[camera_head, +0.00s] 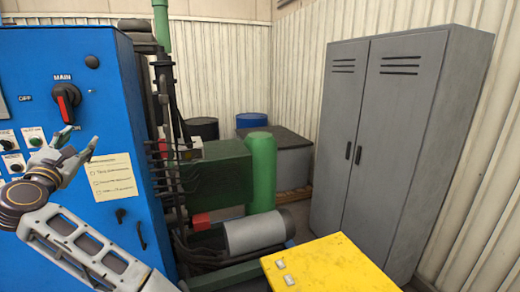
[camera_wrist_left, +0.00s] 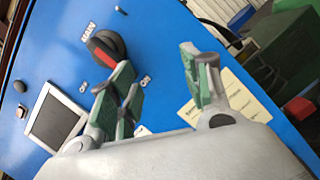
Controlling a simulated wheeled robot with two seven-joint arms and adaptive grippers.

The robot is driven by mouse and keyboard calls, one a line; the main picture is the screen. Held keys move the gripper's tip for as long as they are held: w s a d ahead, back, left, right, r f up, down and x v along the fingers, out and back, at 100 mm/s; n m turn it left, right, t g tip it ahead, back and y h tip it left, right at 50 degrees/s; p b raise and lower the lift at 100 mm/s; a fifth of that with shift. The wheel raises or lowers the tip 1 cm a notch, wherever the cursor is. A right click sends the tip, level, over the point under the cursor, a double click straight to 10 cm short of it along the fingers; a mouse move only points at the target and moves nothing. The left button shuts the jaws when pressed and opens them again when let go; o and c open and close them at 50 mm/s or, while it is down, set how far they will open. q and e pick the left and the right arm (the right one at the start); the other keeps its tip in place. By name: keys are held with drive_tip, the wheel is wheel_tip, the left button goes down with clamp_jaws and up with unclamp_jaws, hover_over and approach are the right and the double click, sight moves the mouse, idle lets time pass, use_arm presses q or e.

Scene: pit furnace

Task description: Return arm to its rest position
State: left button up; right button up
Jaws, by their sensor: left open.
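My left gripper (camera_head: 76,152) is in front of the blue control cabinet (camera_head: 30,80), below the red and black MAIN rotary switch (camera_head: 66,103). Its fingers are apart, with nothing visible between them. In the left wrist view, the open gripper (camera_wrist_left: 160,85) has green finger pads facing each other, with blue panel between them. The MAIN switch (camera_wrist_left: 108,47) sits just beyond the left finger there. I cannot tell whether any finger touches the panel. My left arm comes in from the lower left in the head view. My right gripper is not in view.
Push buttons (camera_head: 34,140) and a paper note (camera_head: 112,177) are on the cabinet front. Green machinery with a grey cylinder (camera_head: 256,233) stands right of it. A yellow box (camera_head: 330,266) is at the lower middle, and a grey locker (camera_head: 400,130) stands at the right.

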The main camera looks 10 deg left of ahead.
use_arm(q)
drive_tip(key=w+d+f+m+g+h, duration=0.2)
drive_tip(key=d+f+m+g+h, duration=0.15)
drive_tip(key=d+f+m, duration=0.85)
drive_tip(key=w+d+f+m+g+h, duration=0.2)
drive_tip(key=d+f+m+g+h, duration=0.15)
drive_tip(key=d+f+m, duration=0.8)
drive_tip(key=s+d+f+m+g+h, duration=0.1)
drive_tip(key=s+d+f+m+g, duration=0.45)
drive_tip(key=s+f, duration=0.7)
drive_tip(key=s+d+f+m+g, duration=0.3)
drive_tip(key=s+d+f+m, duration=0.6)
drive_tip(key=f, duration=0.6)
wheel_tip(320, 180, down, 33)
drive_tip(key=s+n+g, duration=0.1)
drive_tip(key=s+n, duration=0.1)
drive_tip(key=s, duration=0.1)
drive_tip(key=s+a+f, duration=0.2)
drive_tip(key=s+f, duration=0.8)
drive_tip(key=s, duration=0.1)
drive_tip(key=s+a+f+g+b, duration=0.1)
drive_tip(key=s+a+f, duration=0.2)
drive_tip(key=s+f, duration=0.8)
drive_tip(key=shift+f, duration=0.15)
